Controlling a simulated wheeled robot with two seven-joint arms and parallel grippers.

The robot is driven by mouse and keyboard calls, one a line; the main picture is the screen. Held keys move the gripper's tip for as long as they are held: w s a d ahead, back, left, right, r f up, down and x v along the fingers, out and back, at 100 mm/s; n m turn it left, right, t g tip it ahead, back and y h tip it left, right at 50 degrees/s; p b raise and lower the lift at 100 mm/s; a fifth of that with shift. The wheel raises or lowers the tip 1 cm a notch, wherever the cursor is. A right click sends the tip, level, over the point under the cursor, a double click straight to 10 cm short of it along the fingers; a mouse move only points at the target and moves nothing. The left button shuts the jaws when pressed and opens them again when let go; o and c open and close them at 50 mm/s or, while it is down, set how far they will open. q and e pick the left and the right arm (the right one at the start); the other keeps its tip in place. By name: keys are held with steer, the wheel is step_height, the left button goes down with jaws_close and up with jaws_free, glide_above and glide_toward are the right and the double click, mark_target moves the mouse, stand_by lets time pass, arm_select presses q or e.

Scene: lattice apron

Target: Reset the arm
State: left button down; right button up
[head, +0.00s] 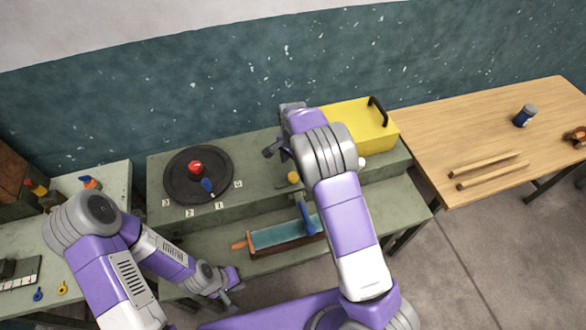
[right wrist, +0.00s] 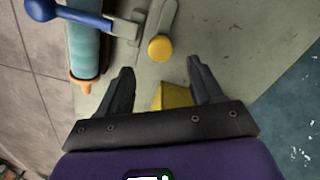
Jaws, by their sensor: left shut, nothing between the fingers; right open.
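My right gripper (head: 276,150) is above the green-grey bench, left of the yellow box (head: 352,128). In the right wrist view its two dark fingers (right wrist: 158,88) stand apart with nothing held between them. A yellow knob (right wrist: 160,48) lies beyond the fingertips, and a yellow patch shows between the finger bases. My left gripper (head: 230,290) is low at the left, near the front of the bench, shut and empty. My right arm hides part of the bench and the box's left side.
A black dial (head: 180,188) with a red knob stands on the bench. A teal tray (head: 275,236) with a blue-handled lever (head: 307,218) lies on the lower shelf. A wooden table (head: 480,120) at the right holds two sticks and a dark blue can (head: 525,116).

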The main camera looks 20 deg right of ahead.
steer(key=shift+r, duration=0.55)
